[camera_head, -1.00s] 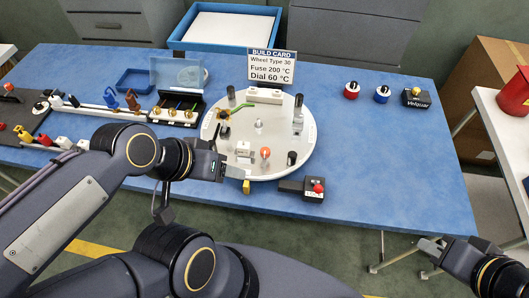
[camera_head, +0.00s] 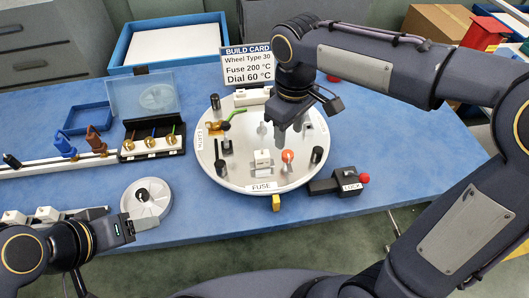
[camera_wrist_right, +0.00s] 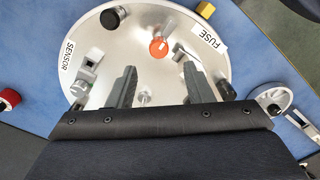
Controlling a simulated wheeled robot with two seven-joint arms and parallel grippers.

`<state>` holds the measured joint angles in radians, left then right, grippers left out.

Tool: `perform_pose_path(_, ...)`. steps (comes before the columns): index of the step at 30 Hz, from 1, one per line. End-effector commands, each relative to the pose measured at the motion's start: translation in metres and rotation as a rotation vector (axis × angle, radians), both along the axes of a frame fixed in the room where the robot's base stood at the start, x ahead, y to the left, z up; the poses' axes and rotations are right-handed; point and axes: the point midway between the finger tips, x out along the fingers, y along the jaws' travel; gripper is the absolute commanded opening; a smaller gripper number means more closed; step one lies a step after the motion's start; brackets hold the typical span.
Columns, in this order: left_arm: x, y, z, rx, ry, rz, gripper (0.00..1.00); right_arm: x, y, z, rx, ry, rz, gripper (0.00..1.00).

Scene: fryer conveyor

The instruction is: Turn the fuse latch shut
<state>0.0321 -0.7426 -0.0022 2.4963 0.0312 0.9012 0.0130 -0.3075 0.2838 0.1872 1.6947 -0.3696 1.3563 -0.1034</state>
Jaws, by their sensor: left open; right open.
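The round white turntable (camera_head: 207,165) stands mid-table, with a FUSE label (camera_head: 261,187) at its front edge. Behind the label are a small white block (camera_head: 262,157) and an orange round knob (camera_head: 288,156); the knob also shows in the right wrist view (camera_wrist_right: 158,47). I cannot tell which part is the fuse latch or how it is turned. My right gripper (camera_head: 291,138) is open and empty above the turntable, behind the knob; its spread fingers show in the wrist view (camera_wrist_right: 158,70). My left gripper (camera_head: 132,224) is open at the front rim of a grey wheel (camera_head: 155,208); contact is unclear.
Black posts (camera_head: 317,155) and a green-handled part (camera_head: 236,112) stand on the turntable. The build card (camera_head: 248,65) stands behind. A fuse case (camera_head: 152,140) is left.

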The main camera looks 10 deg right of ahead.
Motion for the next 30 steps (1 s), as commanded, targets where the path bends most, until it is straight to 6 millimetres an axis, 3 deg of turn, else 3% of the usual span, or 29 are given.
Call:
perform_pose_path(13, 0.000, 0.000, -0.007, 0.000, 0.000, 0.000, 0.57, -0.001, -0.001, -0.064, -0.001, 0.002, -0.003, 0.47)
perform_pose_path(25, 0.000, 0.000, -0.007, 0.000, 0.000, 0.000, 0.57, -0.001, -0.001, -0.073, 0.001, 0.000, -0.003, 0.47)
perform_pose_path(30, 0.000, 0.000, -0.007, 0.000, 0.000, 0.000, 0.57, -0.001, -0.001, -0.073, 0.001, 0.000, -0.003, 0.24)
